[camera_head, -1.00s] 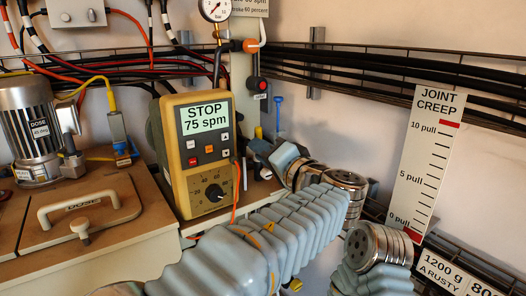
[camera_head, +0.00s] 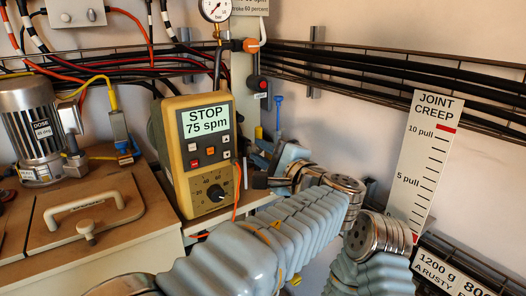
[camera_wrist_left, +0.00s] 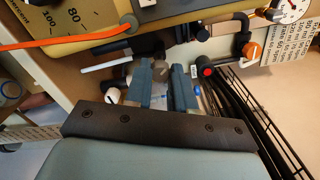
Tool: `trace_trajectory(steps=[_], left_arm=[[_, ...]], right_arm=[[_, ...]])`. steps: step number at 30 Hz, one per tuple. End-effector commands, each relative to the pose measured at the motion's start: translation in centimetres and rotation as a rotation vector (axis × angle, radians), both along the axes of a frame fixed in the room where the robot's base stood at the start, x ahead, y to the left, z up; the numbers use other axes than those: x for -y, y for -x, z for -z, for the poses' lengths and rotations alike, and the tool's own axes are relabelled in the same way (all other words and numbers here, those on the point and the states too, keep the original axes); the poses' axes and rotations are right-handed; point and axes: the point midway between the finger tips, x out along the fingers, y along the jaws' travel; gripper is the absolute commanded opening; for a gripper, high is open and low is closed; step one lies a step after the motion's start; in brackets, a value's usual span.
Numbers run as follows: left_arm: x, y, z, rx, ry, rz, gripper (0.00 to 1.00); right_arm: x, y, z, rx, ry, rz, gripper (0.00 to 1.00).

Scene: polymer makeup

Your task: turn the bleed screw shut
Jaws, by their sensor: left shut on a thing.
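My left gripper (camera_head: 262,154) reaches in beside the right side of the yellow pump controller (camera_head: 197,152). In the left wrist view its two blue-grey fingers (camera_wrist_left: 162,68) are closed in on a small, rounded grey-brown head, which I take for the bleed screw (camera_wrist_left: 160,72). The fingers hide most of the screw, and its thread and seat are hidden. In the head view the controller and my gripper cover the screw. My right arm shows at the lower right of the head view, but its gripper is out of view.
The controller reads STOP, 75 spm. An orange cable (camera_head: 238,190) hangs beside its dial. A pressure gauge (camera_head: 214,9) and a red-knobbed fitting (camera_head: 256,84) stand above my gripper. A wire cable tray (camera_head: 390,75) runs along the wall.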

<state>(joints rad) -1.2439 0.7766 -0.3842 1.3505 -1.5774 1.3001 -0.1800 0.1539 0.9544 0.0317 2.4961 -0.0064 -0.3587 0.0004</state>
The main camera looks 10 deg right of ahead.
Motion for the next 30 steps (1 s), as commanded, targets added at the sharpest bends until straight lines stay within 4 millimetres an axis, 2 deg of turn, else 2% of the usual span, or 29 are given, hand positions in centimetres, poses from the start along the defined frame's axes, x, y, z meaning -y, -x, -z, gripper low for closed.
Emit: trace_trajectory(steps=[15, 30], left_arm=[[0.12, 0.00, 0.07, -0.174, -0.422, 0.002, 0.00], [0.16, 0.01, 0.13, -0.253, -0.614, 0.002, 0.00]], right_arm=[[0.00, 0.01, -0.18, 0.000, 0.000, 0.000, 0.00], [0.00, 0.01, -0.18, -0.001, 0.000, 0.000, 0.00]])
